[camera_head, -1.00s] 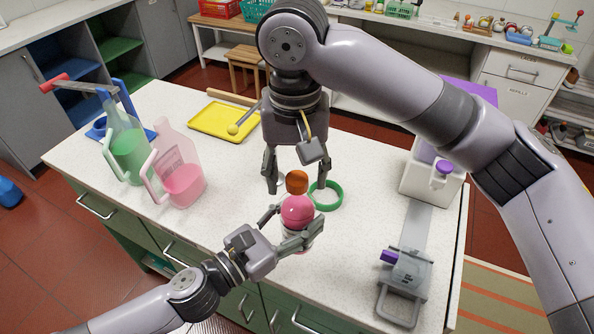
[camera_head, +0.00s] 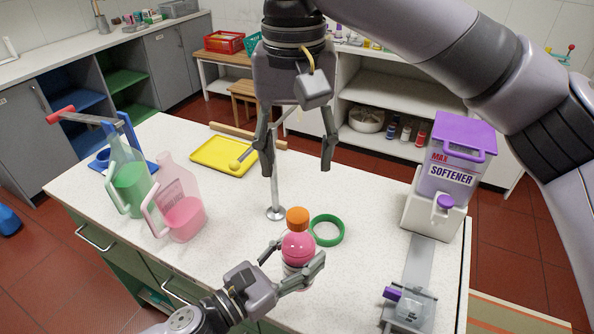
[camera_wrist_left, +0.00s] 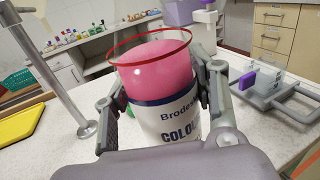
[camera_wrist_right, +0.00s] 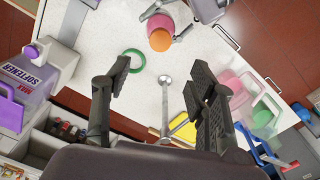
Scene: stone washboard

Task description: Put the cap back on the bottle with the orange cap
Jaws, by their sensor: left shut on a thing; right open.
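The pink bottle (camera_head: 297,246) stands upright on the white counter. The orange cap (camera_head: 297,219) sits on top of its neck; I cannot tell whether it is tightened. My left gripper (camera_head: 294,262) is shut around the bottle's body. In the left wrist view the bottle (camera_wrist_left: 160,75) is between the fingers, its label partly showing and the cap not visible. My right gripper (camera_head: 296,168) is open and empty, above and behind the cap. In the right wrist view the orange cap (camera_wrist_right: 160,41) is beyond the open fingers, apart from them.
A green ring (camera_head: 327,230) lies just right of the bottle. A metal stand (camera_head: 275,212) rises behind it. Pink (camera_head: 183,215) and green (camera_head: 130,185) jugs and a yellow tray (camera_head: 222,157) are left. A purple softener dispenser (camera_head: 452,175) stands right.

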